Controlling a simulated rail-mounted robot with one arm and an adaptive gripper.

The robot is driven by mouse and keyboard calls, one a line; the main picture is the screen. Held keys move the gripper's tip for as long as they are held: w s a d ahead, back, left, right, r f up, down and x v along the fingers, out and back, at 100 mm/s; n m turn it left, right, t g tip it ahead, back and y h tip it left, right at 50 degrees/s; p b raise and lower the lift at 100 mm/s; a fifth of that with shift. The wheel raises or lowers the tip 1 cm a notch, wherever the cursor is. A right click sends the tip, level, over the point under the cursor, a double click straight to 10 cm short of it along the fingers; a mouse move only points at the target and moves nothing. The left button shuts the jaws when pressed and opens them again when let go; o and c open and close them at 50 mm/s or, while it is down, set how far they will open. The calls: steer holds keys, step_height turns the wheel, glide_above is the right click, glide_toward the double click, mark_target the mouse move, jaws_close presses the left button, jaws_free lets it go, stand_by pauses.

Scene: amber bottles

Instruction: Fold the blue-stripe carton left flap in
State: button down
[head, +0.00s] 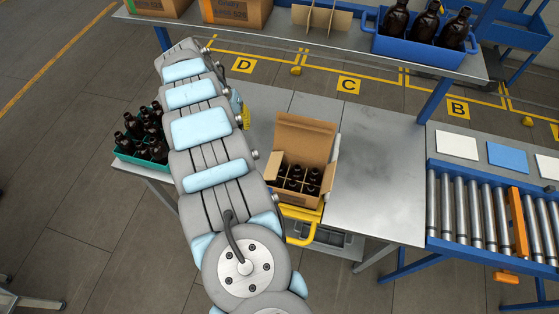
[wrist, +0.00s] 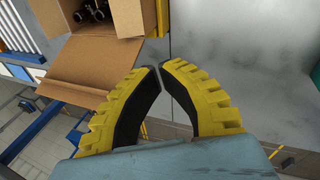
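The brown carton (head: 300,199) stands open on the grey table in the head view, with dark bottles (head: 296,174) in its cells. Its tall back flap (head: 305,135) stands up, and a lighter left flap (head: 273,165) stands at its left side. No blue stripe can be made out. My gripper (wrist: 160,68) shows yellow fingers with black pads, tips brought together and nothing visible between them. In the wrist view it is beside the carton, whose spread flap (wrist: 90,70) is left of the fingers. In the head view my arm hides most of the gripper, left of the carton.
A teal crate of bottles (head: 122,153) is left of my arm. A shelf with a blue bottle crate (head: 405,46) and cartons is behind. A roller conveyor (head: 480,210) is at right. The table (head: 375,190) right of the carton is clear. A yellow handle (head: 300,238) is in front.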

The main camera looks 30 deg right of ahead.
mark_target(278, 164)
steer(key=s+d+r+m+g, duration=0.1)
steer(key=s+d+m+g, duration=0.1)
steer(key=s, duration=0.3)
steer(key=shift+h, duration=0.4)
steer(key=x, duration=0.4)
steer(key=p+x, duration=0.1)
steer(key=x, duration=0.4)
steer(key=p+x, duration=0.1)
steer(key=x, duration=0.3)
steer(key=shift+s+f, duration=0.15)
steer(key=shift+s, duration=0.3)
steer(key=shift+s+d+p, duration=0.1)
steer(key=shift+s+p, duration=0.05)
steer(key=shift+p, duration=0.3)
